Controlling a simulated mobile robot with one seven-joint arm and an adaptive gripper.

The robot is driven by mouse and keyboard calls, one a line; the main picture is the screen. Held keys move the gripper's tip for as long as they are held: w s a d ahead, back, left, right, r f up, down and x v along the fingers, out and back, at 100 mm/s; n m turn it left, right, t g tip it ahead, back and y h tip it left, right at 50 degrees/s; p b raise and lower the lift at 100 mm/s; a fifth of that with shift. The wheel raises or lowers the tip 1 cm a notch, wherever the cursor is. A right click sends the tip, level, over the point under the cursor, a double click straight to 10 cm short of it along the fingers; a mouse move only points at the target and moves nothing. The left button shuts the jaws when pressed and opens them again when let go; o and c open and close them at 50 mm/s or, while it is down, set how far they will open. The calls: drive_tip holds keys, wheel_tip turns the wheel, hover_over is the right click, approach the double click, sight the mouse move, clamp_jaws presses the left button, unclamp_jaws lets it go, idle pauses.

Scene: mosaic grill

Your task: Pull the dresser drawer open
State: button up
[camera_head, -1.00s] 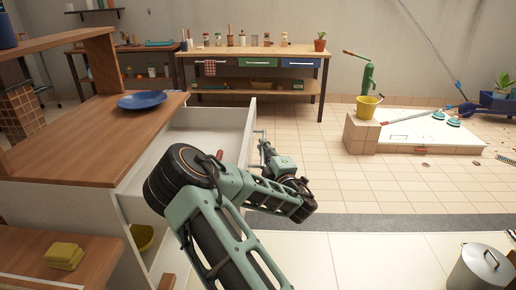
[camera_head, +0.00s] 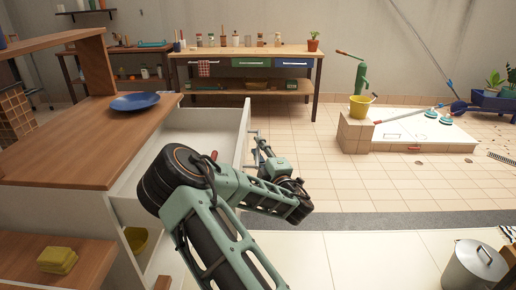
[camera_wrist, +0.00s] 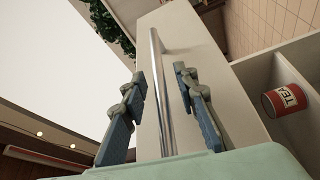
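The white dresser drawer (camera_head: 205,120) stands pulled well out of the wooden-topped dresser (camera_head: 75,135), its inside visible from above. In the wrist view, the drawer's front panel (camera_wrist: 205,40) carries a long metal bar handle (camera_wrist: 163,100). My gripper (camera_wrist: 160,76) is open, with one finger on each side of the bar. Small gaps show between the fingers and the bar. In the head view my arm crosses in front of the drawer and hides its near part; the fingers are too small to read there. A red can marked TEA (camera_wrist: 286,99) is inside the drawer.
A blue plate (camera_head: 138,101) lies on the dresser top. A yellow bowl (camera_head: 137,239) sits in a lower opening, and yellow cloths (camera_head: 58,260) lie on a low wooden surface. A metal pot (camera_head: 474,266) stands at lower right. Tiled floor right of the drawer is clear.

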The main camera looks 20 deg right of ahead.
drive_tip(key=s, duration=1.1)
drive_tip(key=shift+s+d+f, duration=0.15)
drive_tip(key=shift+d+f, duration=0.2)
drive_tip(key=shift+f, duration=0.05)
